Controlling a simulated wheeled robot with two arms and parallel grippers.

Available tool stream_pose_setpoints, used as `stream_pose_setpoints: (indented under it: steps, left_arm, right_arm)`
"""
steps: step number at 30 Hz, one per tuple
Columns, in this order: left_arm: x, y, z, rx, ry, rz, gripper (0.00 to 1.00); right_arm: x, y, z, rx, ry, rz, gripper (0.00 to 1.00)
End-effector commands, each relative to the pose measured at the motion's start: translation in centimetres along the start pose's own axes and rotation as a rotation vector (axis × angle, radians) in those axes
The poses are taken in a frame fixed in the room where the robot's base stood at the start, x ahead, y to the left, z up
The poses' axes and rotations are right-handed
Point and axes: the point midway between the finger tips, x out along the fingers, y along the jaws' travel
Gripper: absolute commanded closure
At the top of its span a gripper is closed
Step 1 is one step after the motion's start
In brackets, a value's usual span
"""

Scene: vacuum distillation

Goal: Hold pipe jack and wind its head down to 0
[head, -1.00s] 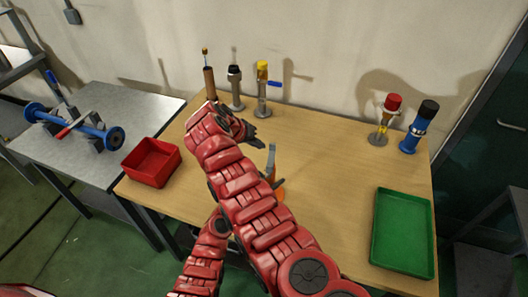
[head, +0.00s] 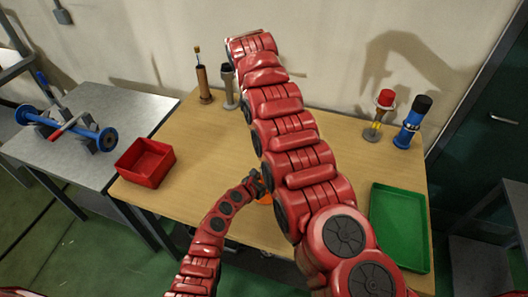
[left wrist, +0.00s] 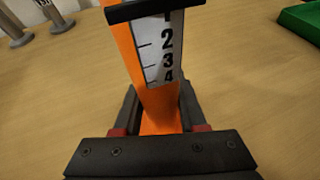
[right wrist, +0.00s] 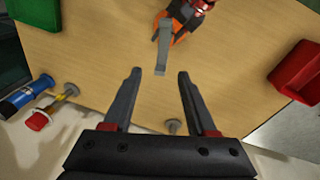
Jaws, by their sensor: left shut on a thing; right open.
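The orange pipe jack (left wrist: 153,108) stands on the wooden table, with a scale plate marked 1 to 4 and a black bar (left wrist: 150,10) across near the 1. My left gripper (left wrist: 158,118) is shut on its orange body. In the head view only a bit of orange jack (head: 265,199) shows beside my left gripper (head: 257,184); my right arm covers much of it. The right wrist view shows the jack (right wrist: 180,27) and its grey upright part (right wrist: 162,52) just beyond the fingertips. My right gripper (right wrist: 160,73) is open and empty, high above the table; the head view hides it.
A red bin (head: 146,162) is on the left and a green tray (head: 400,228) on the right. A brown cylinder (head: 203,84) and a grey tool (head: 229,87) stand at the back. A red-topped tool (head: 380,112) and a blue cylinder (head: 412,122) stand at back right.

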Motion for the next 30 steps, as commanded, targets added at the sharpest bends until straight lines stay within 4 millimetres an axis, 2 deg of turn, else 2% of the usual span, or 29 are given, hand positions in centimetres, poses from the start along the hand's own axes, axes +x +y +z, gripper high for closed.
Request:
stream_pose_setpoints:
  steps: [4, 8, 12, 21, 25, 30]
  left_arm:
    - [0.0, 0.0, 0.0, 0.001, 0.0, 0.0, 1.0]
    - [0.0, 0.0, 0.0, 0.001, 0.0, 0.0, 1.0]
    - [0.0, 0.0, 0.0, 0.001, 0.0, 0.0, 1.0]
    - [0.0, 0.0, 0.1, 0.001, -0.001, 0.0, 1.0]
    - [0.0, 0.0, 0.1, 0.001, -0.002, 0.0, 1.0]
    - [0.0, 0.0, 0.1, 0.001, -0.002, 0.0, 1.0]
  right_arm:
    - [-0.9, 1.1, 0.1, 0.016, -0.065, -0.102, 0.43]
    - [-0.4, 1.1, 0.3, 0.019, -0.085, -0.133, 0.43]
    - [1.4, 0.8, 0.5, 0.017, -0.084, -0.132, 0.43]
    - [7.8, 0.1, 1.1, 0.019, -0.086, -0.129, 0.43]
    - [9.7, -0.1, 1.1, 0.02, -0.083, -0.128, 0.43]
    - [10.7, -0.3, 1.2, 0.02, -0.083, -0.13, 0.43]
